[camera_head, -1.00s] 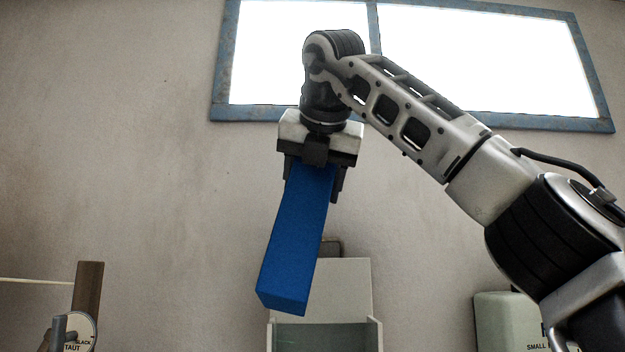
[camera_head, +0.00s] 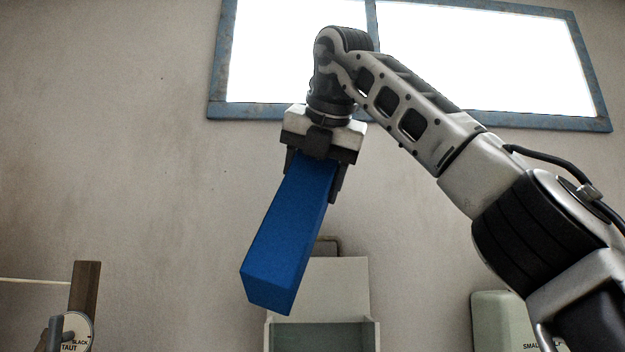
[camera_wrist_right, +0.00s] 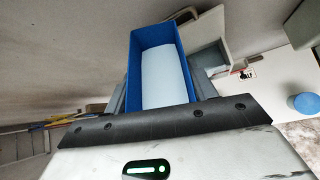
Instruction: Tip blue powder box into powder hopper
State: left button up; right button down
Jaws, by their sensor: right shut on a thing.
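The blue powder box (camera_head: 290,235) is held in my right gripper (camera_head: 312,180), which is shut on its upper end. In the head view the box hangs tilted, its lower end down and to the left. In the right wrist view the open blue box (camera_wrist_right: 147,43) shows pale powder inside, between the fingers. The powder hopper (camera_head: 340,285), a pale open-topped bin with a raised back, stands below and right of the box's lower end. The box appears above it and apart from it; the exact depth is unclear. The hopper's lower part is out of frame. My left gripper is not in view.
A pale container (camera_head: 505,320) with a partly hidden label stands at the lower right. A wooden post (camera_head: 85,290) with a round dial (camera_head: 77,332) and a line is at the lower left. A blue-framed window (camera_head: 480,60) is on the wall behind.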

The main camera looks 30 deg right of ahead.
jog(key=shift+d+y, duration=0.2)
jog(key=shift+y, duration=0.3)
jog(key=shift+f+m, duration=0.15)
jog(key=shift+m, duration=0.15)
jog(key=shift+w+d+f+g+y, duration=0.1)
jog(key=shift+d+g+y, duration=0.05)
jog(key=shift+g+y, duration=0.2)
dwell(0.3)
jog(key=shift+d+f+y, duration=0.1)
jog(key=shift+f+y, duration=0.05)
jog(key=shift+y, duration=0.1)
dwell(0.4)
jog(key=shift+d+f+m+y, duration=0.15)
jog(key=shift+f+m+y, duration=0.05)
jog(key=shift+m+y, duration=0.1)
jog(key=shift+w+f, duration=0.1)
dwell(0.7)
